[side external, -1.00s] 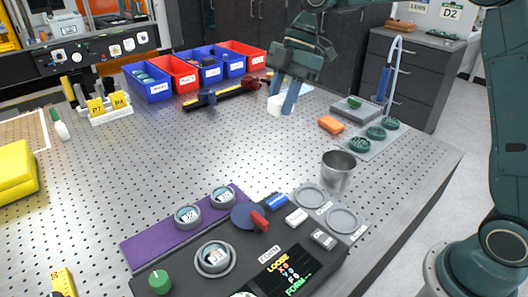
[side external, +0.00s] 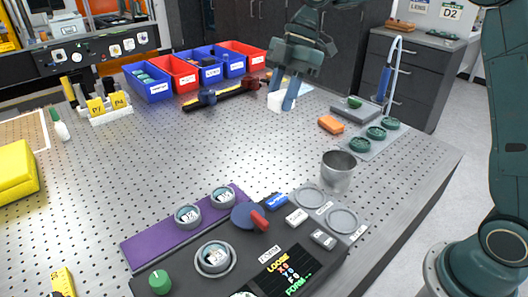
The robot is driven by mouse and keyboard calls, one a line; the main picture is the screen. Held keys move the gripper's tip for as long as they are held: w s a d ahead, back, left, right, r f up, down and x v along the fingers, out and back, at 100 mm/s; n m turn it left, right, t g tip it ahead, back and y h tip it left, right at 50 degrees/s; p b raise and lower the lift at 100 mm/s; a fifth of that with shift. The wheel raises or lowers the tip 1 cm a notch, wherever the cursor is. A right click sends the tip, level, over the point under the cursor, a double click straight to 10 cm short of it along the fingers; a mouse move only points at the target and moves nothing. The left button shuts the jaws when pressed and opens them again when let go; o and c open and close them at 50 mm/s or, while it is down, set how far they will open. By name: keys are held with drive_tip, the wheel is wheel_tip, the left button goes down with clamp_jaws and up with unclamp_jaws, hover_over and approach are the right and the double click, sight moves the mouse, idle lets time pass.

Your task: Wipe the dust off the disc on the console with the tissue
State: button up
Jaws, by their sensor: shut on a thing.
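My gripper (side external: 283,94) is at the far middle of the perforated table, shut on a small white piece that looks like the tissue (side external: 275,102). Its fingers hide part of it, and I cannot tell whether it touches the table. The console (side external: 190,284) is at the near edge, well away from my gripper. A disc (side external: 213,257) with a labelled face sits in a grey ring on it. Dust on the disc is too small to make out.
Two similar labelled discs stand on a purple strip (side external: 160,240) behind the console. A metal cup (side external: 337,171), an orange block (side external: 331,124) and a tray of green pieces (side external: 372,143) are at the right. Red and blue bins line the back. The table's middle is clear.

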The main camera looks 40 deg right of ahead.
drive_tip(key=s+a+f, duration=0.2)
drive_tip(key=s+a, duration=0.1)
drive_tip(key=a, duration=1.2)
hover_over(220, 247)
drive_tip(key=a, duration=0.4)
drive_tip(key=f, duration=0.3)
drive_tip(key=shift+s+f, duration=0.15)
drive_tip(key=shift+s, duration=0.15)
drive_tip(key=shift+f, duration=3.4)
drive_tip(key=shift+d+f, duration=0.4)
drive_tip(key=shift+f, duration=0.15)
drive_tip(key=shift+w+d+f, duration=0.1)
drive_tip(key=shift+d, duration=0.25)
drive_tip(key=shift+w+d, duration=0.15)
drive_tip(key=shift+d, duration=1.75)
drive_tip(key=shift+s+a, duration=0.15)
drive_tip(key=shift+a, duration=1.2)
drive_tip(key=shift+s+a, duration=0.15)
drive_tip(key=shift+a, duration=1.2)
wheel_tip(220, 247, up, 8)
